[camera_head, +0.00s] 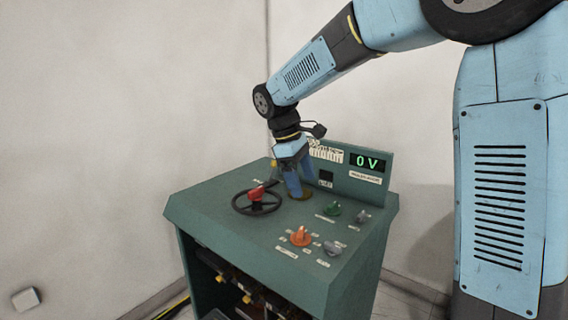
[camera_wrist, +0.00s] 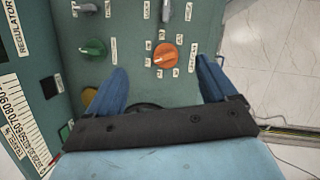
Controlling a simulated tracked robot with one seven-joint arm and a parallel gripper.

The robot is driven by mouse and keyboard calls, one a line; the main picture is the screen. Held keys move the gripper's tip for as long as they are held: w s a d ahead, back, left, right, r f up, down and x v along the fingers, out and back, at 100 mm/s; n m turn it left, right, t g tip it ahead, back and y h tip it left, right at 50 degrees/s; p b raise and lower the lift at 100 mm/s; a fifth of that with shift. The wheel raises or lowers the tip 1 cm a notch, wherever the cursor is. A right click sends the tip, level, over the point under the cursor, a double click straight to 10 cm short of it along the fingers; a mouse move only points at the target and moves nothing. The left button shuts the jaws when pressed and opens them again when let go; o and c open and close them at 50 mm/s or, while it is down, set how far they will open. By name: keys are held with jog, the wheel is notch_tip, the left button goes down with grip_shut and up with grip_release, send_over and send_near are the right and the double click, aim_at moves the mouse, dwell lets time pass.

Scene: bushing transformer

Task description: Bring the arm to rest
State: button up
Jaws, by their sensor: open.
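My gripper (camera_head: 296,190) is over the back part of the green control console (camera_head: 225,235), pointing down, with blue fingers. In the wrist view my gripper (camera_wrist: 165,82) shows two blue fingers spread apart with nothing between them. The console top beyond them carries an orange knob (camera_wrist: 165,55) and a green knob (camera_wrist: 94,48). In the head view the arm reaches from the upper right down to the console. Whether the fingertips touch the panel cannot be told.
A black handwheel with a red centre (camera_head: 256,195) stands left of my gripper. Behind it rises a back panel with a display (camera_head: 368,161) reading 0 V. Grey knobs (camera_head: 334,247) sit at the console's right. A pale wall (camera_head: 130,120) is behind; tiled floor (camera_wrist: 280,50) is beside the console.

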jog(key=s+d+r+m+t+y, duration=0.2)
jog(key=s+d+r+m, duration=0.35)
jog(key=s+d, duration=0.6)
jog(key=s+d+f+m+t, duration=0.1)
jog(key=s+d+m+t, duration=0.1)
jog(key=s, duration=0.4)
jog(key=s+d+m+t+y, duration=0.1)
jog(key=s+d+m+t, duration=0.1)
jog(key=s+d+m, duration=0.3)
jog(key=shift+s+d+f+y, duration=0.3)
jog(key=shift+s+d+f, duration=0.1)
jog(key=shift+s, duration=0.15)
jog(key=shift+m, duration=0.25)
jog(key=shift+c, duration=0.2)
